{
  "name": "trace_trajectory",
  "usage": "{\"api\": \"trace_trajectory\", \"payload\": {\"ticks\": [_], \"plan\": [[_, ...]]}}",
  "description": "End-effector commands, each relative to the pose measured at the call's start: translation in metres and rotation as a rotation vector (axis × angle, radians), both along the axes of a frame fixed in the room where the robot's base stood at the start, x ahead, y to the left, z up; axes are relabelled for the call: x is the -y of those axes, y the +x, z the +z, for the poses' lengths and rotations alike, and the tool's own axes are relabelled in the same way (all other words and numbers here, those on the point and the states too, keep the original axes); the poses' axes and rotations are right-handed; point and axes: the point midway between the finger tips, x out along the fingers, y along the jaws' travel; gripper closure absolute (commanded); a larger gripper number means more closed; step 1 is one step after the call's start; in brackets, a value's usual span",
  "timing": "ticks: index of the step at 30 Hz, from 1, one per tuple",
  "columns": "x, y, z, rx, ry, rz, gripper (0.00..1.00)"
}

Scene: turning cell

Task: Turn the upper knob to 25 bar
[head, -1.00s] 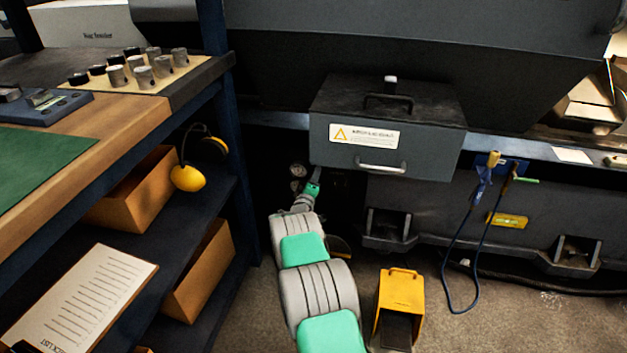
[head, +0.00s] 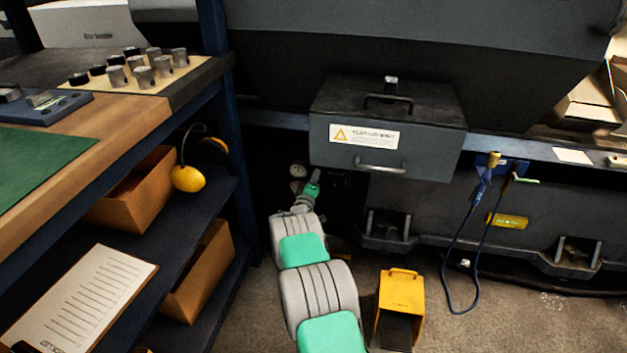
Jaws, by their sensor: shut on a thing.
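My arm reaches low into the dark gap under the grey box, and my gripper (head: 314,180) is at its far end, close to a dark panel. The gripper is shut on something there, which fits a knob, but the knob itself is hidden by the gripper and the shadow. A small round gauge (head: 298,170) with a pale face shows just left of my gripper. Its needle and scale are too small to read. I cannot make out a second knob.
A grey box with a warning label (head: 388,135) overhangs just above my gripper. The shelf unit (head: 225,120) stands close on the left. A yellow pedal housing (head: 401,292) sits on the floor right of my arm.

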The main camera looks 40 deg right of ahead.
Motion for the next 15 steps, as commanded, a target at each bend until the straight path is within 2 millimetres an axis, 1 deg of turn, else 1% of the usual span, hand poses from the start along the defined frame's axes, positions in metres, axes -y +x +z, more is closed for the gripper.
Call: {"api": "trace_trajectory", "payload": {"ticks": [8, 15], "plan": [[0.0006, -0.0005, -0.0039, 0.087, 0.068, -0.002, 1.0], [0.0009, -0.0007, -0.0053, 0.242, 0.185, -0.003, 1.0]]}}
